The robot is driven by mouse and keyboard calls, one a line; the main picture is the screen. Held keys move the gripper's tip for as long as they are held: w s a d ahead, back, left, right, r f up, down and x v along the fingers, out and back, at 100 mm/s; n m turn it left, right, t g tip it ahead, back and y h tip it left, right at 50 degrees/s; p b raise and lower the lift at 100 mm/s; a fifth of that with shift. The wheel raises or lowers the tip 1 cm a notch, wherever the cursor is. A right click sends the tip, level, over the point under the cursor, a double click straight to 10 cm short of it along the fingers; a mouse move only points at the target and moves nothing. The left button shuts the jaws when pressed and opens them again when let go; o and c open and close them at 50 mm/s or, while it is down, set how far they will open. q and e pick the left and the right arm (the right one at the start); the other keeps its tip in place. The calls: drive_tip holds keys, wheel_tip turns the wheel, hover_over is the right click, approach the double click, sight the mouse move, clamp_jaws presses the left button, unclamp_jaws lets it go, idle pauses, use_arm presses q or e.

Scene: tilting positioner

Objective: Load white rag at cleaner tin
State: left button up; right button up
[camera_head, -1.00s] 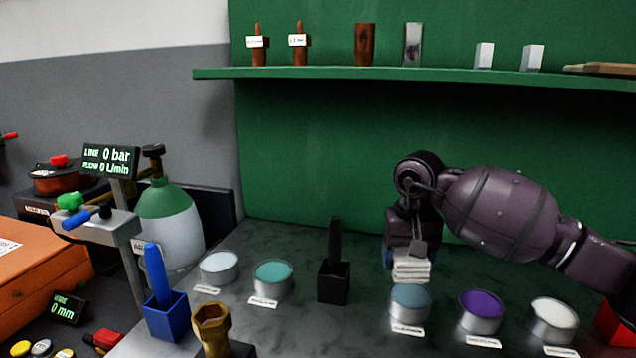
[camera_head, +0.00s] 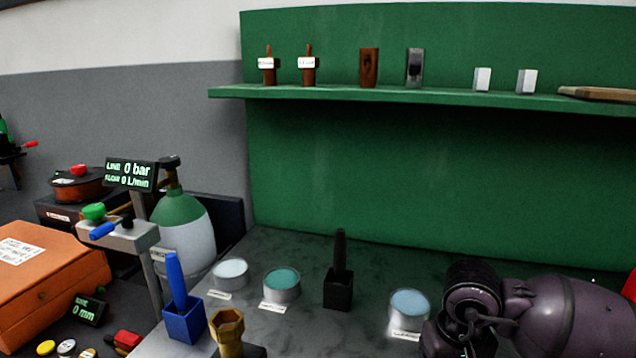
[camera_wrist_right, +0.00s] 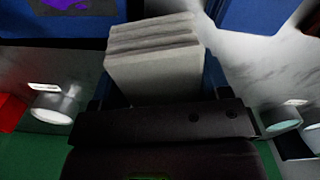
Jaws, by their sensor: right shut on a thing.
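The white rag (camera_wrist_right: 150,65), a folded stack of pale layers, is between the blue-edged jaws of my right gripper (camera_wrist_right: 157,82), which is shut on it. In the head view my right wrist is low at the right, and it hides the jaws and the rag. Open tins stand on the grey bench: one pale (camera_head: 231,270), one teal (camera_head: 282,283) and one blue-grey (camera_head: 408,308) just left of my right wrist. Their labels are too small to read, so I cannot tell which is the cleaner tin. My left gripper is not in view.
A black holder (camera_head: 338,290) with an upright handle stands between the tins. A blue holder (camera_head: 184,318) and a brass fitting (camera_head: 228,330) stand at the front. A gas cylinder (camera_head: 185,235) is at the left. A green shelf (camera_head: 420,98) runs above open bench space.

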drive_tip(key=shift+s+d+f, duration=0.3)
drive_tip(key=shift+s+f, duration=0.05)
drive_tip(key=shift+s, duration=0.05)
drive_tip(key=shift+w, duration=0.1)
